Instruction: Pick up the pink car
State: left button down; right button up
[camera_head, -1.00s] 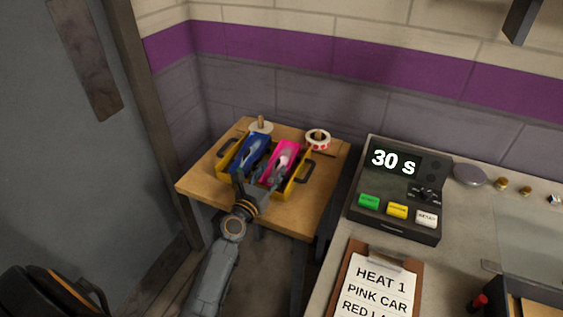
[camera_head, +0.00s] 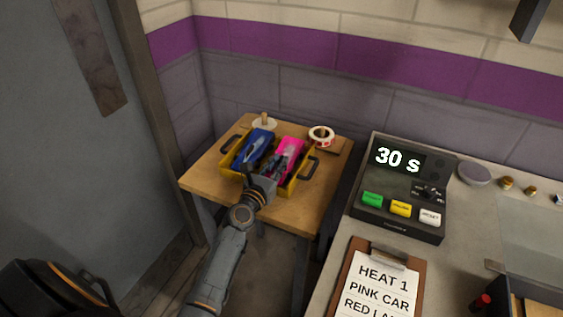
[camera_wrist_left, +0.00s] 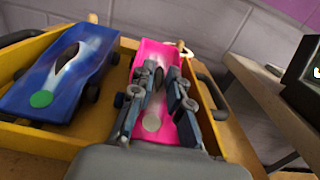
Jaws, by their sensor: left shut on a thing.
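The pink car (camera_head: 291,147) sits in the right part of a yellow tray (camera_head: 228,171) on a small wooden table. In the left wrist view the pink car (camera_wrist_left: 153,124) lies between the two fingers of my left gripper (camera_wrist_left: 160,95), which is shut on it. In the head view my left gripper (camera_head: 270,172) reaches into the tray from the front and hides the car's near end. I cannot tell whether the car is lifted off the tray floor. My right gripper is not in view.
A blue car (camera_head: 253,148) lies beside the pink one in the tray, also in the left wrist view (camera_wrist_left: 66,75). A red-and-white roll (camera_head: 321,135) and a white spool (camera_head: 264,122) stand behind. A timer box (camera_head: 400,190) and clipboard (camera_head: 379,290) occupy the right bench.

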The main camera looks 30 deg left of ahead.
pick_arm(q)
jog(key=shift+r, duration=0.2)
notch_tip(320, 180, up, 4)
jog(key=p, duration=0.4)
jog(key=shift+f, duration=0.2)
jog(key=s+d+r+p, duration=0.7)
jog(key=s+r+p, duration=0.2)
jog(key=s, duration=0.3)
jog(key=shift+p, duration=0.35)
jog(key=shift+s, duration=0.1)
